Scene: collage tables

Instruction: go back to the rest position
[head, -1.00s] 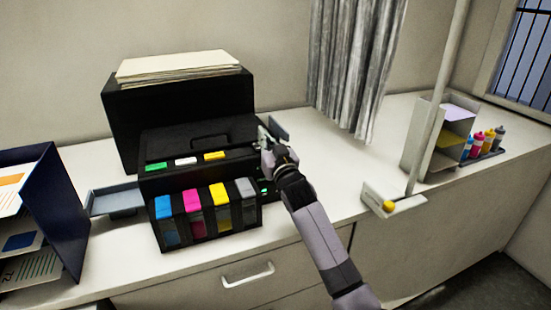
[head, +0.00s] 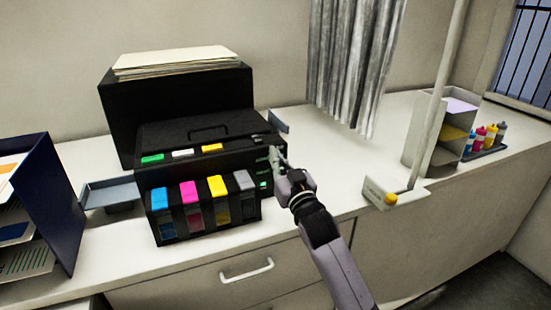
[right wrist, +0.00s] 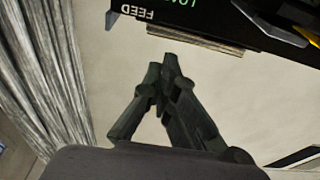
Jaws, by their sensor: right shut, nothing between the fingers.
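My right gripper (head: 277,160) is shut and empty in the head view, just to the right of the black printer (head: 125,110). In the right wrist view its fingers (right wrist: 165,72) are together, with pale surface behind them. The printer's dark edge with the word FEED (right wrist: 138,12) shows at the top of that view, apart from the fingertips. My left gripper is not in view.
The ink tank block (head: 205,215) stands at the printer's front. A navy paper holder (head: 55,200) is at the left. A post with a yellow-button base (head: 390,195) stands right of my arm.

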